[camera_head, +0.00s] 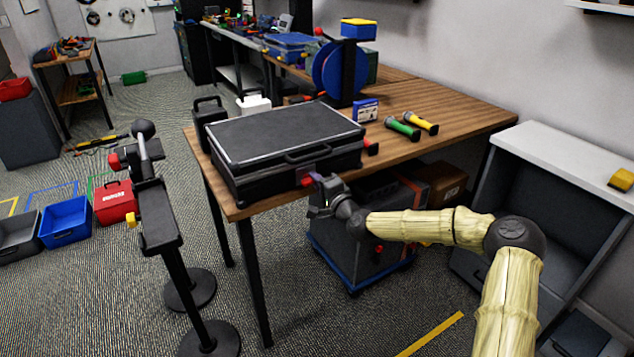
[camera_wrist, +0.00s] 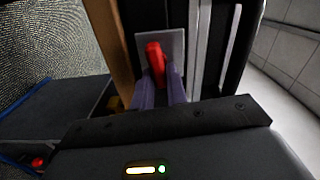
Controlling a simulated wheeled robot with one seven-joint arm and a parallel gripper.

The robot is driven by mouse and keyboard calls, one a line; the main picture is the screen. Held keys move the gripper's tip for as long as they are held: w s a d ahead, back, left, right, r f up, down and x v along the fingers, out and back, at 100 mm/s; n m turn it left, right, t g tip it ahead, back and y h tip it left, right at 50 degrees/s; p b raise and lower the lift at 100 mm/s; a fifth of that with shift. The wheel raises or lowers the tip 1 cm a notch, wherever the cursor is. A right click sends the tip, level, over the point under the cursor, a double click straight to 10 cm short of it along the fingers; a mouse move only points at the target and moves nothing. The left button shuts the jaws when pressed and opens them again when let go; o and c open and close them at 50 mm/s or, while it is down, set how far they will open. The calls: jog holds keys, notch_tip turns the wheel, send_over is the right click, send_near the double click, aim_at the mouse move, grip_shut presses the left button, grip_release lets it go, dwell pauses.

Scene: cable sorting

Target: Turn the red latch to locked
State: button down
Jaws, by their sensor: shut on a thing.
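A black case (camera_head: 285,145) with silver edging lies closed on the wooden table. A red latch (camera_head: 308,181) sits on the front side of the case, below the handle. My gripper (camera_head: 319,181) reaches the case front from the right. In the wrist view the red latch (camera_wrist: 155,62) stands before a grey plate (camera_wrist: 172,45), slightly tilted, its lower end between the purple fingertips of my gripper (camera_wrist: 160,92). The fingers are shut on the latch and hide its lower part. A second red latch (camera_head: 371,148) shows at the right end of the case front.
The wooden table (camera_head: 460,110) holds a green-handled tool (camera_head: 402,129), a yellow-handled tool (camera_head: 420,122) and a blue reel (camera_head: 340,72) behind the case. A wheeled crate (camera_head: 360,255) stands under the table. A black stand (camera_head: 160,215) is at the left.

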jog(key=shift+f+m, duration=0.2)
jog(key=shift+m, duration=0.5)
jog(key=c, duration=1.4)
grip_release()
jog(key=shift+d, duration=0.1)
jog(key=p+v, duration=0.1)
jog(key=v, duration=1.6)
jog(key=shift+s+d, duration=0.1)
jog(key=shift+s, duration=0.05)
